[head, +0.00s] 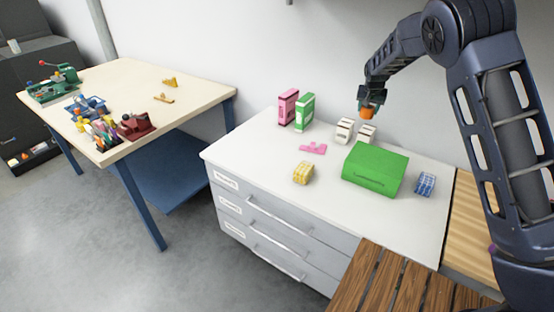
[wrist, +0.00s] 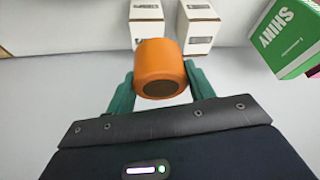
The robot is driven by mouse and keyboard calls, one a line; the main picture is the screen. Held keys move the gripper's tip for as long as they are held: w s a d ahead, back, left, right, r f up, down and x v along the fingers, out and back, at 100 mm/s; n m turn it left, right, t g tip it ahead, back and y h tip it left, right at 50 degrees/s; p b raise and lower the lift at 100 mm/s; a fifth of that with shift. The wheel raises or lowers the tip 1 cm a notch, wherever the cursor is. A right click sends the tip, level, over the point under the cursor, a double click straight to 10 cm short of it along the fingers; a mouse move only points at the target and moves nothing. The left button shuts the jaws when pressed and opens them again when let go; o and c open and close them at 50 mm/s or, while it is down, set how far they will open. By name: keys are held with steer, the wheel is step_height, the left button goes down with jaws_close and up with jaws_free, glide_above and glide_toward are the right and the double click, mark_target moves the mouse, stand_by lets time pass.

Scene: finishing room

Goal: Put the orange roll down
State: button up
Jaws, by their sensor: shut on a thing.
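The orange roll (wrist: 159,66) is held between the two green fingers of my gripper (wrist: 161,92) in the wrist view. In the head view the orange roll (head: 367,111) shows just below my gripper (head: 369,104), over the back part of the white-topped drawer cabinet (head: 250,142). My gripper is shut on the roll. The roll appears to be above the cabinet top, near two small white boxes; its exact height is hard to tell. The roll's dark end faces the wrist camera.
Two white boxes (head: 344,130) (head: 366,134) stand near the roll. A large green box (head: 375,170), a yellow patterned roll (head: 303,173), a blue patterned roll (head: 425,184), a pink piece (head: 313,148), and pink (head: 287,106) and green (head: 304,112) upright boxes are also on the cabinet. Its front left is clear.

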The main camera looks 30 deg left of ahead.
steer(key=s+a+r+n+y, duration=0.15)
steer(key=s+a+n, duration=0.25)
steer(key=s+a, duration=2.35)
steer(key=f, duration=1.2)
steer(key=a+f, duration=0.1)
steer(key=f, duration=0.6)
steer(key=shift+w+f, duration=0.1)
steer(key=shift+w, duration=0.3)
steer(key=shift+d, duration=0.1)
steer(key=o, duration=1)
steer(key=shift+f, duration=0.1)
steer(key=v, duration=1.2)
steer(key=shift+w+r, duration=0.2)
steer(key=shift+g, duration=0.3)
